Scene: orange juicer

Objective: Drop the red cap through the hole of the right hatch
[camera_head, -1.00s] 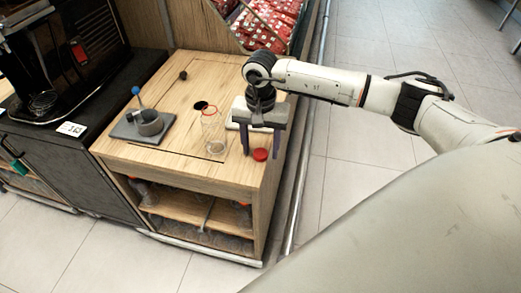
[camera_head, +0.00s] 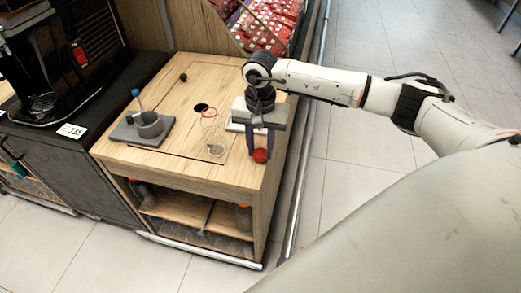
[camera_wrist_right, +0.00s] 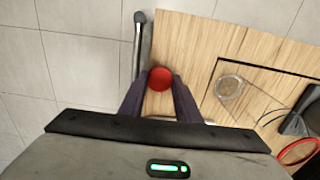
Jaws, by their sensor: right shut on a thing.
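The red cap (camera_head: 260,156) is at the front right corner of the wooden counter top (camera_head: 190,78). My right gripper (camera_head: 260,155) points down and is shut on the cap. In the right wrist view the cap (camera_wrist_right: 160,78) sits between the two dark fingertips (camera_wrist_right: 161,80). A dark round hole (camera_head: 201,107) shows in the counter top, left of and behind the gripper. Dark seam lines (camera_head: 160,151) outline a hatch panel around it. My left gripper is not in view.
A clear container with a red rim (camera_head: 209,113) stands between hole and gripper. A pale object is partly hidden behind the gripper. A metal rail (camera_head: 301,150) runs along the counter's right side.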

